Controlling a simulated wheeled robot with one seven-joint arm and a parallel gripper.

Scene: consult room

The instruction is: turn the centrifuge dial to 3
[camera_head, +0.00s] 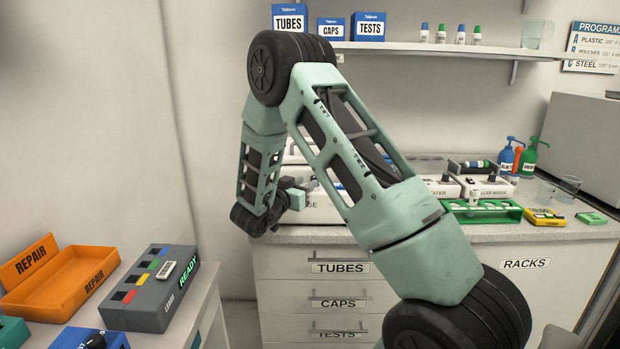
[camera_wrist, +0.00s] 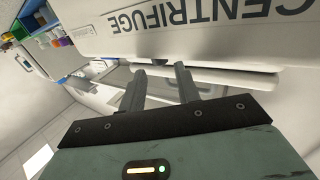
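The centrifuge (camera_head: 318,212) is a white machine at the left end of the counter in the head view, mostly hidden behind my arm. In the wrist view the centrifuge (camera_wrist: 190,30) fills the top, its dark CENTRIFUGE lettering upside down. I cannot make out its dial or the dial's setting in either view. My gripper (camera_wrist: 160,70) has its two dark fingers apart, with a clear gap and nothing gripped between them. The fingertips are close to the centrifuge's body; I cannot tell if they touch it. In the head view my gripper (camera_head: 299,184) is small and partly hidden by my wrist.
Right of my arm, the counter holds white devices (camera_head: 488,188), a green rack (camera_head: 484,211), a yellow box (camera_head: 544,217) and pump bottles (camera_head: 528,158). A shelf (camera_head: 440,48) hangs above. An orange REPAIR tray (camera_head: 60,285) and grey box (camera_head: 150,290) stand at lower left.

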